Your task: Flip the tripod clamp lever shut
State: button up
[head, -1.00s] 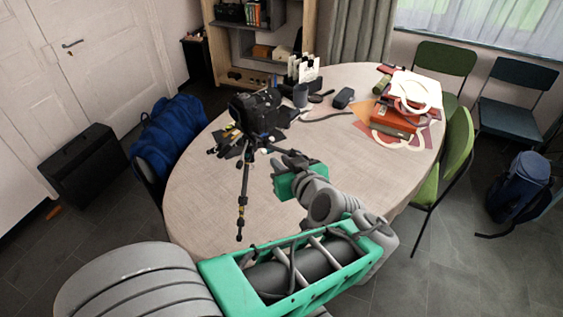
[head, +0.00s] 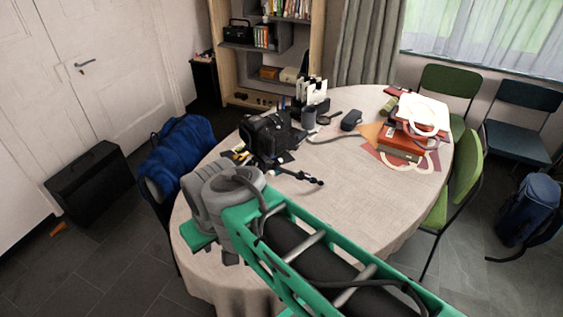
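The tripod, with a black camera (head: 270,137) on top, is on the round table, left of its middle. One dark tripod leg (head: 298,177) reaches right across the tabletop; the other legs are mostly hidden. The clamp lever is too small or hidden to make out. My gripper (head: 197,236) is at the table's left front, nearer to me than the tripod and apart from the camera in the picture. Only part of its green body shows below my grey wrist. Its fingers cannot be made out.
The table (head: 345,200) has bare cloth right of the tripod. Behind stand a dark cup (head: 309,118) and a white card holder (head: 312,92). Red boxes (head: 402,145) and papers lie at the right.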

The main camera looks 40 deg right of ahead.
aim_at(264, 164)
jog(key=z, duration=0.9)
jog(key=k, duration=0.6)
jog(key=u, duration=1.6)
